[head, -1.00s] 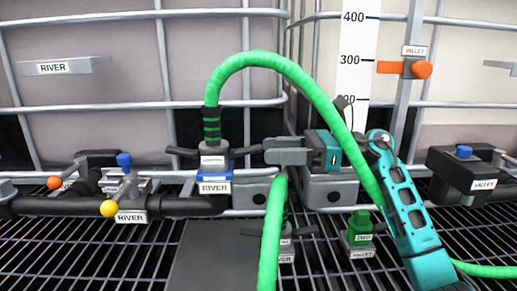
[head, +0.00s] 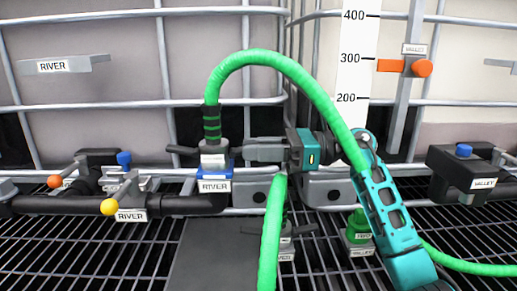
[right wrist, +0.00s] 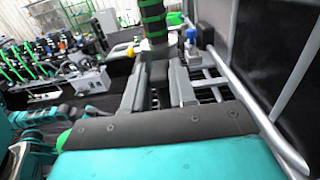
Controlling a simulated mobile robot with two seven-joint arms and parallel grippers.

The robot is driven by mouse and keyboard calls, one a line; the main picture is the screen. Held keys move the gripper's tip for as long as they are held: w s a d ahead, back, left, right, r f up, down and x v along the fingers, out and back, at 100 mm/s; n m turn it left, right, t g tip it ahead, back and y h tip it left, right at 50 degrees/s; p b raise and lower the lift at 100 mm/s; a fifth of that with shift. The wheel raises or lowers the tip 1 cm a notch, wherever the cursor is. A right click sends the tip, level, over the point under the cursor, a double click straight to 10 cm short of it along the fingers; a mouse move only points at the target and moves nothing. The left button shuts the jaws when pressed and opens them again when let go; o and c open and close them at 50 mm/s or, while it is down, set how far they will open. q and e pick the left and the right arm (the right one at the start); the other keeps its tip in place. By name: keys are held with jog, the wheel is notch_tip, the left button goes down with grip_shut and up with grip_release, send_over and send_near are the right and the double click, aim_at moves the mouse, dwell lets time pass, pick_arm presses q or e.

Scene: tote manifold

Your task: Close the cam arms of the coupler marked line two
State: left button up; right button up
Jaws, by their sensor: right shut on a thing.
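A grey coupler (head: 213,152) stands upright on the blue-collared port (head: 216,174) labelled RIVER, with a green hose (head: 284,64) rising from its black-and-green banded end. Its small tag is too small to read. Its left cam arm (head: 182,150) sticks out sideways to the left. My right gripper (head: 246,151) comes from the right, shut on the right cam arm, which it mostly hides. In the right wrist view, the dark right cam arm (right wrist: 157,76) lies between the two grey fingers, pointing towards the palm. The left gripper is not in view.
The green hose arches in front of my right wrist. A second green hose (head: 270,240) drops in front of the grating. A green piece (head: 359,228) with a VALLEY label stands at the lower right. Pipes with yellow (head: 108,207) and orange knobs lie left. Cage bars stand behind.

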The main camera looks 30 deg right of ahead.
pick_arm(q)
jog(key=shift+r, duration=0.1)
pick_arm(e)
grip_shut()
pick_arm(q)
jog(key=shift+d+r, duration=0.1)
